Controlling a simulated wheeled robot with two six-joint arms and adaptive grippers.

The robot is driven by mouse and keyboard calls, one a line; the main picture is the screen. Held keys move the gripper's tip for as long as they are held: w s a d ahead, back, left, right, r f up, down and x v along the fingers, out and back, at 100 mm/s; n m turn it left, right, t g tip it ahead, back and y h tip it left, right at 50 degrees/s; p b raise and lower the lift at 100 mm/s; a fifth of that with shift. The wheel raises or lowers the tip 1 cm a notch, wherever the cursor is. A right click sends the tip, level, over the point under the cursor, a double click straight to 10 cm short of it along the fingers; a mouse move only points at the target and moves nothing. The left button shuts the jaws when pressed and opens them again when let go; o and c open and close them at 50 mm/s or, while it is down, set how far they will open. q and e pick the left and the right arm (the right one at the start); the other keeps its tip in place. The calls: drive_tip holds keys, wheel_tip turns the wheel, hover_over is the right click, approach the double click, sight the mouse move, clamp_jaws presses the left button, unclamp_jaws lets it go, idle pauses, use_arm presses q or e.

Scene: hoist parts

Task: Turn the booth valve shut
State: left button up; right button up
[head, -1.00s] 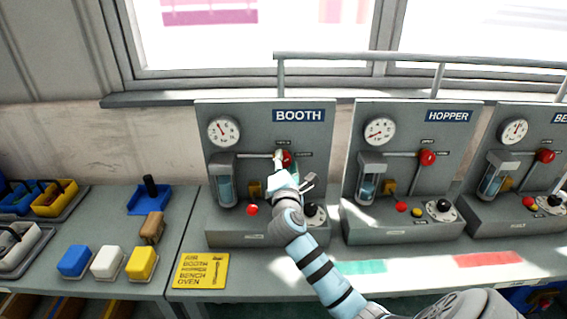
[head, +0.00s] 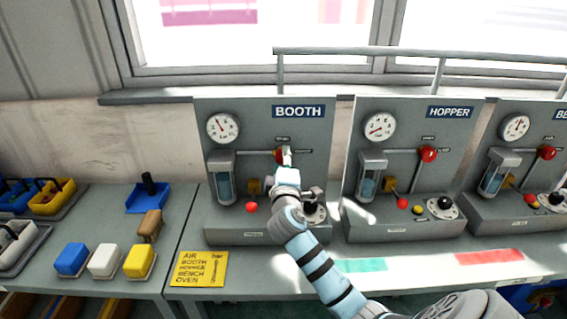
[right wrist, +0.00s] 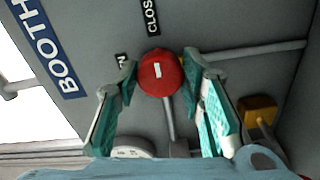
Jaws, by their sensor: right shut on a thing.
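The booth valve is a round red knob (head: 280,156) on the grey panel marked BOOTH (head: 240,118), where a horizontal pipe ends. My right gripper (head: 287,156) is at this knob and partly covers it. In the right wrist view the two teal-padded fingers of the gripper (right wrist: 160,70) are shut on the sides of the red knob (right wrist: 160,76). A short white mark on the knob's face runs roughly in line with the partly visible "CLOS…" label (right wrist: 151,17). Another label (right wrist: 122,61) is partly hidden by a finger. My left gripper is not in view.
The booth panel has a gauge (head: 223,127), a sight glass (head: 225,180) and a red button (head: 252,207). A similar hopper panel (head: 400,112) stands to the right. A yellow sign (head: 200,269) and coloured blocks are at the left front.

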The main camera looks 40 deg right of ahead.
idle(0.5)
drive_tip(key=o, duration=1.1)
drive_tip(key=shift+o, duration=0.2)
drive_tip(key=v, duration=1.2)
